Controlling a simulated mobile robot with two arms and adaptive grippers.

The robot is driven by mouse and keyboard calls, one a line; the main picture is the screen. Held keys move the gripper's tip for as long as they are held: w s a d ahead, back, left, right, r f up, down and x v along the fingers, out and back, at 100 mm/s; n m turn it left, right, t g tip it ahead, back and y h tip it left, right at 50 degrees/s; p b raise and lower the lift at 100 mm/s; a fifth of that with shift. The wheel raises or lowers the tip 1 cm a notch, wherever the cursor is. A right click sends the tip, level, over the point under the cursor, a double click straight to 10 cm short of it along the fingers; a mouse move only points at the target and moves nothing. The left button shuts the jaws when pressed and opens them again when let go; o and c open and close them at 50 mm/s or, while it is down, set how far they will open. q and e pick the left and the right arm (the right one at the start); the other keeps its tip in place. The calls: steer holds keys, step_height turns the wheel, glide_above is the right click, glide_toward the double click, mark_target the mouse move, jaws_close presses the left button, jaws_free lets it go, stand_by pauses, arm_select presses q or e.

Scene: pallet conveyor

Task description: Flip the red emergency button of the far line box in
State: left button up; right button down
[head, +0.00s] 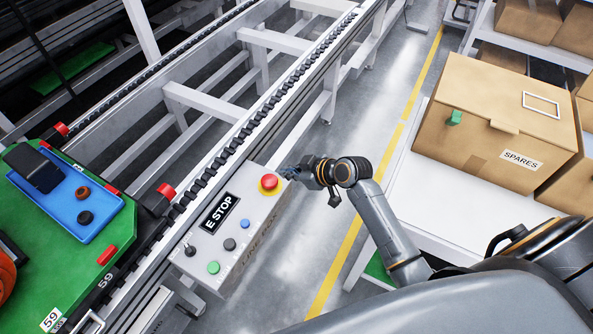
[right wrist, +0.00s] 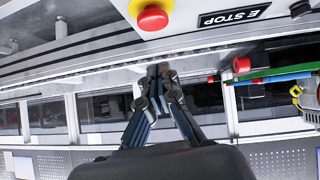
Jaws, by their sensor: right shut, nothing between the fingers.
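The grey line box (head: 228,247) with an E STOP label stands beside the conveyor in the head view. Its red emergency button (head: 269,182) sits on a yellow ring at the box's far end. The button also shows at the top of the right wrist view (right wrist: 152,17). My right gripper (head: 284,172) is shut and empty, with its fingertips just right of the button in the head view. In the right wrist view the fingertips (right wrist: 160,72) are together, below the button in the picture. I cannot tell whether they touch the box. My left gripper is not in view.
A green pallet (head: 110,262) with a blue tray (head: 62,190) is on the conveyor at left. A cardboard SPARES box (head: 480,115) stands on a white table (head: 440,190) at right.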

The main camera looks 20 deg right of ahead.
steer(key=shift+v, duration=1.6)
